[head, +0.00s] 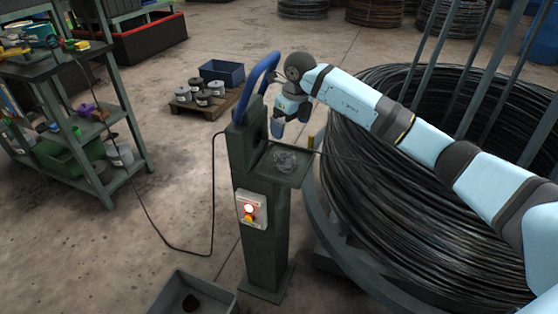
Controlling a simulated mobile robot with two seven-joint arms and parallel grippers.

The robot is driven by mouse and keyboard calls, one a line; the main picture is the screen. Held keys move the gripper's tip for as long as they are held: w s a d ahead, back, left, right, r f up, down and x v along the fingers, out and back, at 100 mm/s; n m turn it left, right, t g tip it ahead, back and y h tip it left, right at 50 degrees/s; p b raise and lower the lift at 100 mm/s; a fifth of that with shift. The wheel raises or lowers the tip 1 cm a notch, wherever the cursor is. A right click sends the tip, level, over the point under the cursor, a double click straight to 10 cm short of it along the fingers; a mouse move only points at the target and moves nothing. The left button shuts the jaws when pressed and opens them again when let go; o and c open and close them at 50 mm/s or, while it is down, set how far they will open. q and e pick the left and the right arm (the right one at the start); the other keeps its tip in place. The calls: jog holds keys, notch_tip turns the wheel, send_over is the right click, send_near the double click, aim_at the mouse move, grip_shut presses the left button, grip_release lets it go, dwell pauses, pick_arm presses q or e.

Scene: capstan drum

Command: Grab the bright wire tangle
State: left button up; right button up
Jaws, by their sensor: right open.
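The bright wire tangle (285,160) is a small silvery clump lying on a small shelf (296,178) on the side of a dark green post (261,215). My right arm reaches in from the right across the big wire coil. My right gripper (278,128) points down above and slightly left of the tangle, apart from it. It is open and holds nothing that I can see; its fingers are small in the view. My left gripper is not in view.
A blue curved tube (261,80) rises from the post beside my right gripper. A large black wire coil (400,190) with upright bars stands to the right. A grey bin (190,298) with a dark clump is at the bottom. A cluttered shelf cart (75,110) stands left.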

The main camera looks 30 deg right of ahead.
aim_at(286, 153)
jog(key=f, duration=0.4)
jog(key=f+b, duration=0.1)
jog(key=f, duration=0.3)
jog(key=w+a+f, duration=0.1)
jog(key=f, duration=0.4)
jog(key=shift+w+b, duration=0.1)
jog(key=shift+b, duration=0.2)
jog(key=c, duration=1)
jog(key=shift+c, duration=0.2)
jog(key=shift+r, duration=0.1)
